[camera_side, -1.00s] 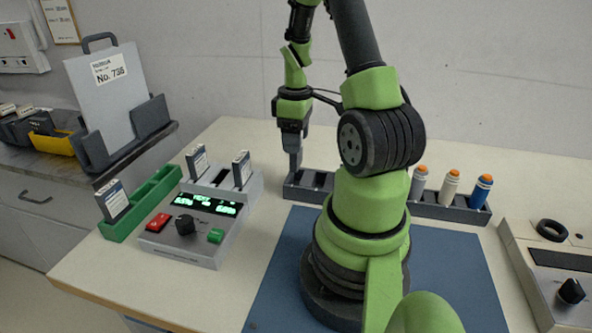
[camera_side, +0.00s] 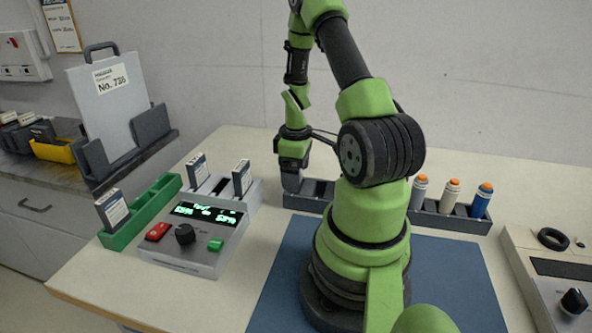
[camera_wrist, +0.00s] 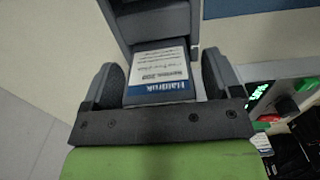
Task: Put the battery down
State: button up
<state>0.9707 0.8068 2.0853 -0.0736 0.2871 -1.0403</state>
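The battery (camera_wrist: 160,75) shows in the wrist view between the two fingers of my gripper (camera_wrist: 161,85), its white label and blue band facing the camera. Its far end meets a grey slotted holder (camera_wrist: 155,22); how deep it sits is hidden. The fingers lie close along both sides of the battery; whether they press on it is unclear. In the side view my gripper (camera_side: 291,180) points down at the left end of the dark grey rack (camera_side: 308,203), and the battery is not clearly distinguishable there.
A grey charger (camera_side: 200,243) with a lit display holds two batteries (camera_side: 242,178) left of the rack. A green tray (camera_side: 150,212) beside it holds one battery (camera_side: 112,210). Several capped cylinders (camera_side: 449,191) stand in the rack's right part. A blue mat (camera_side: 285,285) lies in front.

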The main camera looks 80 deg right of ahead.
notch_tip(320, 180, up, 12)
jog(key=shift+f, duration=0.2)
jog(key=shift+w+r, duration=0.1)
jog(key=shift+r, duration=0.25)
jog(key=w+a+r+m+t+h, duration=0.1)
jog(key=w+a+r+t, duration=0.25)
jog(key=a+r, duration=0.6)
jog(key=s+a+r+m+t+y, duration=0.1)
jog(key=s+a+r+t, duration=0.1)
jog(key=a, duration=0.6)
jog(key=s+a+r+m+t+y, duration=0.1)
jog(key=s+a+m+y, duration=0.1)
jog(key=a, duration=0.6)
jog(key=shift+s+r+t, duration=0.35)
jog(key=shift+s+r, duration=0.05)
jog(key=shift+s, duration=0.1)
